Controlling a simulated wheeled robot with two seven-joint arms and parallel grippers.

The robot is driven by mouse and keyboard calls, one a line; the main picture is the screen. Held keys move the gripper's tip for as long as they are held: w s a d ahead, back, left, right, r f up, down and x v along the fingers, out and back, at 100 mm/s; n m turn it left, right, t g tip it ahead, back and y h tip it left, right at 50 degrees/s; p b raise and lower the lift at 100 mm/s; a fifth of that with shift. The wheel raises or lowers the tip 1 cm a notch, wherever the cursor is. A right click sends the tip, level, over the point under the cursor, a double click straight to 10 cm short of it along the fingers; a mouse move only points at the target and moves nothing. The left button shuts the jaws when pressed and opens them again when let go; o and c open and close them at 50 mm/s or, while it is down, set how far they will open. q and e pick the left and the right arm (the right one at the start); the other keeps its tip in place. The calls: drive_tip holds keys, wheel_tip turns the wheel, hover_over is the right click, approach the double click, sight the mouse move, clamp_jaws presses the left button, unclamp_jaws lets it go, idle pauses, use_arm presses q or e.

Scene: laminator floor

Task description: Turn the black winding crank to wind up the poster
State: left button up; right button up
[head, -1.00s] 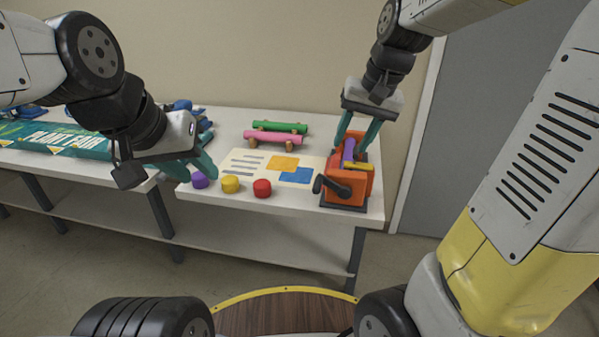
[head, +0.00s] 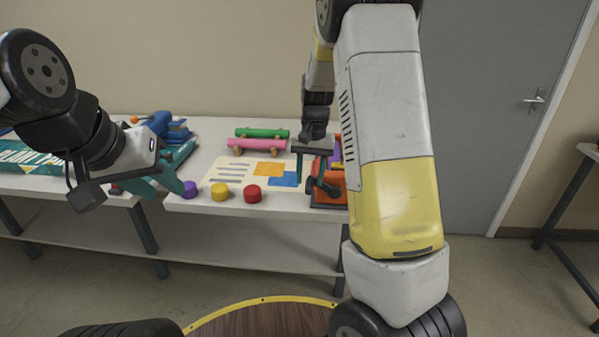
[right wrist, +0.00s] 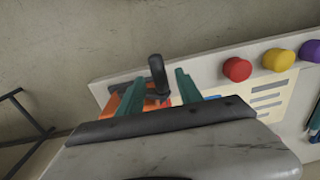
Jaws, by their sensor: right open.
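The orange winder (head: 328,202) sits at the right end of the white table, partly hidden behind my right arm. Its black crank (head: 327,189) points to the left on the near side. In the right wrist view the black crank handle (right wrist: 157,74) appears between my finger lines, with no clear contact. My right gripper (head: 315,170) is open and empty by the winder; its fingers (right wrist: 158,98) frame the crank in the wrist view. The poster (head: 235,172) lies flat on the table, left of the winder. My left gripper (head: 166,194) is open and empty over the table's left part.
Purple (head: 189,189), yellow (head: 220,193) and red (head: 252,194) knobs stand along the front edge. Green (head: 262,133) and pink (head: 256,146) rolls lie at the back. A blue device (head: 160,123) stands at left. A grey door (head: 490,110) is at right.

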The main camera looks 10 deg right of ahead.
drive_tip(key=shift+f, duration=0.8)
clamp_jaws()
idle(0.9)
